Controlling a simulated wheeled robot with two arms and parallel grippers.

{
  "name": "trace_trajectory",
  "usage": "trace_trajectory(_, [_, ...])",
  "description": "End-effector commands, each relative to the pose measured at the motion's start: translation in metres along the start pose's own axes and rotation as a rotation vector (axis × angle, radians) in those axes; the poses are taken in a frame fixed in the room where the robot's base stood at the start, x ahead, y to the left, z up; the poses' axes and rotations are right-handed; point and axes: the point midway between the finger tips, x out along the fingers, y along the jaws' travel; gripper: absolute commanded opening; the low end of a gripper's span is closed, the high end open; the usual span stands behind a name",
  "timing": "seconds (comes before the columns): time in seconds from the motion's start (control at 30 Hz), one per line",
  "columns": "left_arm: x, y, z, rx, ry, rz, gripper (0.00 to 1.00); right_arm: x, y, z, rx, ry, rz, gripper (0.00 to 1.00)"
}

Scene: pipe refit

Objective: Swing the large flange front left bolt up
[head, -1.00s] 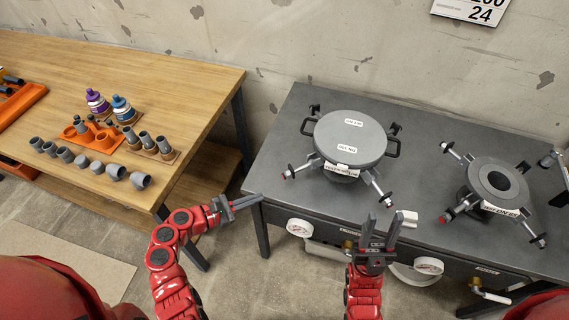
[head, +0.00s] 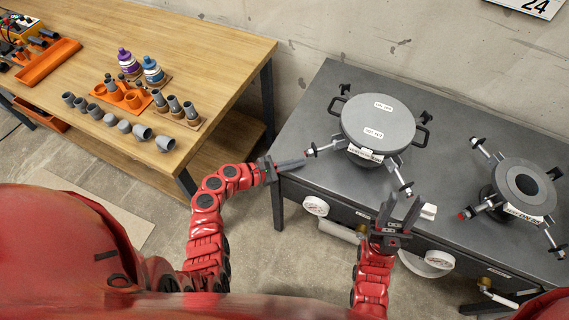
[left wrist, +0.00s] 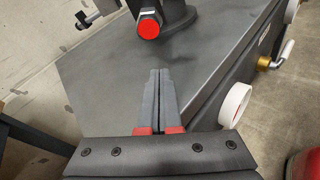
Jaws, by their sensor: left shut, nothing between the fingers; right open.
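The large flange (head: 378,122), a grey round lid with white labels, sits on the dark metal bench. Its front left bolt (head: 325,148) sticks outward to the left, roughly level, with a dark nut near its outer end. My left gripper (head: 304,162) is shut and empty, just below and left of that bolt end. In the left wrist view the shut fingertips (left wrist: 160,72) point toward a red-ended bolt (left wrist: 149,27), with a visible gap in the picture.
A smaller flange (head: 523,187) with its own outward bolts stands to the right. Gauges (head: 316,206) and valves line the bench front. A wooden table (head: 200,60) with pipe fittings and bottles stands left. The bench's left corner is clear.

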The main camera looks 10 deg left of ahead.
Motion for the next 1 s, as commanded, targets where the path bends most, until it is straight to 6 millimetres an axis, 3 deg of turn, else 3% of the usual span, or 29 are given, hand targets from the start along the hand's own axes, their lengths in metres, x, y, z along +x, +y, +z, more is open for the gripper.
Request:
trace_trajectory(0.17, [0.029, -0.001, 0.002, 0.000, -0.002, -0.004, 0.00, 0.003, 0.000, -0.001, 0.000, 0.000, 0.000, 0.43])
trace_trajectory(0.3, [0.021, 0.002, 0.022, 0.006, -0.001, 0.002, 0.00, 0.015, 0.001, -0.003, 0.000, 0.000, 0.000, 0.43])
trace_trajectory(0.5, [0.016, 0.000, 0.036, 0.001, -0.002, 0.000, 0.00, 0.023, 0.001, -0.004, 0.000, 0.000, 0.000, 0.43])
trace_trajectory(1.0, [0.015, 0.002, 0.040, 0.001, 0.001, -0.001, 0.00, 0.025, 0.001, -0.004, 0.000, 0.000, 0.000, 0.43])
